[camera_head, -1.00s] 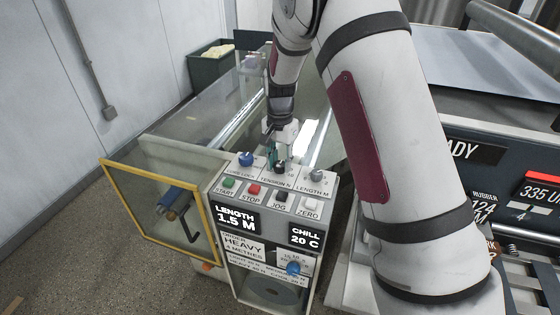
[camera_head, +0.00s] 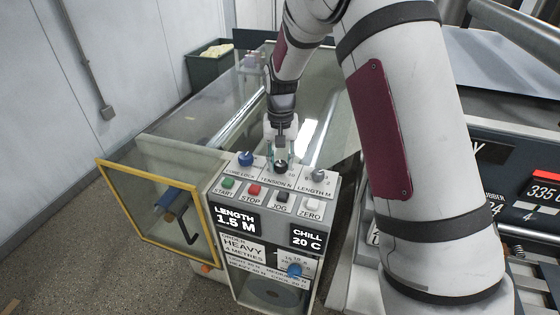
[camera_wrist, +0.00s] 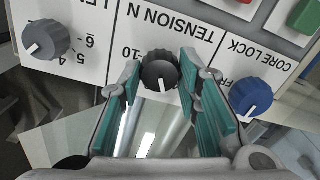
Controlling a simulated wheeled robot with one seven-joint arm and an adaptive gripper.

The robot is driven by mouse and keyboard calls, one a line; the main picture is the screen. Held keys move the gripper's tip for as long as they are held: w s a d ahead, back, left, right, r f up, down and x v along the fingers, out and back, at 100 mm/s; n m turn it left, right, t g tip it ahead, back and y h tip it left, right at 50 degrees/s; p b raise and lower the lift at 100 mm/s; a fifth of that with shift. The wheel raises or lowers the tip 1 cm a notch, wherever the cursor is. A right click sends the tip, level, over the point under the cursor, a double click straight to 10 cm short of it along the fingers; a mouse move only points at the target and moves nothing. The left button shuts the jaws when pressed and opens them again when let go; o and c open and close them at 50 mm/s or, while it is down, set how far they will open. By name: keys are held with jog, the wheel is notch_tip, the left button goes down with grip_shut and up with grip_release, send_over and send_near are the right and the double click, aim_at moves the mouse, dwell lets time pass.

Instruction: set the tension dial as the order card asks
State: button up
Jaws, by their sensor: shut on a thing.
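The tension dial (camera_head: 281,168) is a black knob above the label "TENSION N" on the control box's sloped top. In the wrist view the dial (camera_wrist: 159,71) shows a white pointer line towards the picture's bottom, with "10" at its left; other marks are hidden. My gripper (camera_head: 281,157) comes down on it from above. In the wrist view my gripper (camera_wrist: 161,76) has its teal fingers on both sides of the dial, shut on it. The order card (camera_head: 242,246) on the box front reads "HEAVY" and "4 METRES"; smaller print below it is hard to read.
A blue core lock knob (camera_head: 246,159) and a grey length knob (camera_head: 319,174) flank the dial closely. Start, stop, jog and zero buttons sit in front. Displays read "LENGTH 1.5 M" (camera_head: 236,219) and "CHILL 20 C" (camera_head: 307,238). A blue knob (camera_head: 295,269) sits lower.

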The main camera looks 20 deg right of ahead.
aim_at(281, 163)
jog(key=shift+n, duration=1.5)
jog(key=o, duration=1.1)
jog(key=shift+o, duration=0.2)
notch_tip(281, 163, up, 12)
